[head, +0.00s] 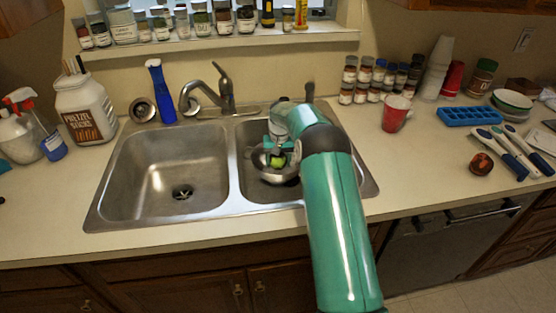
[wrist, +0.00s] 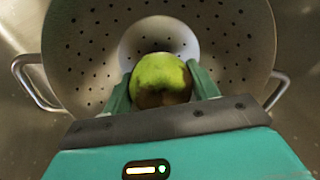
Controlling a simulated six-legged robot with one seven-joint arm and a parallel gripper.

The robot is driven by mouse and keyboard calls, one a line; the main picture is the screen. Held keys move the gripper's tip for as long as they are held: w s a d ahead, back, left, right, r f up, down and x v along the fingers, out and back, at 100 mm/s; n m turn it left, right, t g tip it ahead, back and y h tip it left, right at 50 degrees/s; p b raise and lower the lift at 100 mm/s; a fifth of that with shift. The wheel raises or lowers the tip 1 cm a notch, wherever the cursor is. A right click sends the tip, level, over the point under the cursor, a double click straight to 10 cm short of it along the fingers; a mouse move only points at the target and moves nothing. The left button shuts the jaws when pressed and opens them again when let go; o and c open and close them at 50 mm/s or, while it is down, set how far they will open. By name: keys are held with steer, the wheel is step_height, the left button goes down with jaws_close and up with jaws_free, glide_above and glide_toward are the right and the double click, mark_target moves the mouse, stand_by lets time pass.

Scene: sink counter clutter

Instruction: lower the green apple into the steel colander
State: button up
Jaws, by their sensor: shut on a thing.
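The green apple (wrist: 161,78) is between the two fingers of my gripper (wrist: 160,92) in the wrist view, and the gripper is shut on it. The apple also shows small in the head view (head: 277,161). The steel colander (wrist: 80,50), with holes in its wall and two side handles, lies behind and around the apple in the wrist view. In the head view the colander (head: 266,173) sits in the right sink basin, partly hidden by my arm. The apple appears over the colander's middle; I cannot tell whether it touches the bottom.
The left sink basin (head: 170,168) is empty. The faucet (head: 212,92) stands behind the basins, with a blue bottle (head: 160,92) beside it. A red cup (head: 396,114), a blue ice tray (head: 468,116) and a dark red round object (head: 481,164) are on the right counter.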

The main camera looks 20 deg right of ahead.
steer(key=shift+f, duration=1)
stand_by(0.6)
stand_by(0.3)
steer(key=o, duration=1.2)
steer(key=shift+c, duration=0.2)
steer(key=r, duration=1.4)
steer(key=shift+d, duration=0.2)
